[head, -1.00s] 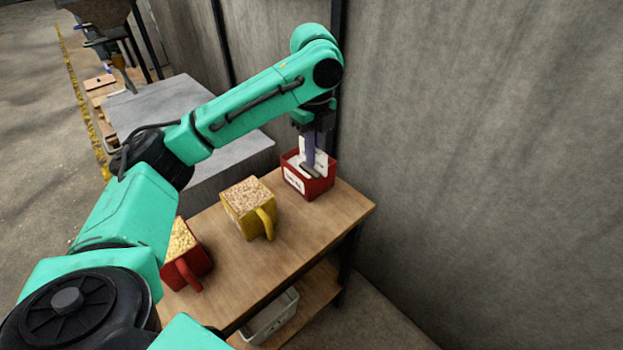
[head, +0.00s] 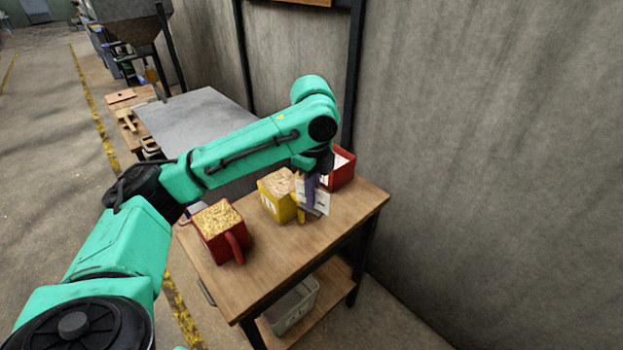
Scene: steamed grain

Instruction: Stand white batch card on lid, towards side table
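A white card (head: 322,204) with dark print hangs tilted in my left gripper (head: 311,198), in front of the red box and beside the yellow grain container. The fingers look shut on the card, and they hide part of it. I cannot make out a lid. My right gripper is out of view.
The wooden table (head: 270,262) carries a red box (head: 344,172) with white cards, a yellow container (head: 276,198) and a red handled container (head: 219,237), both filled with grain. A grey-topped table (head: 190,122) stands behind. A pale bin (head: 292,308) sits on the lower shelf.

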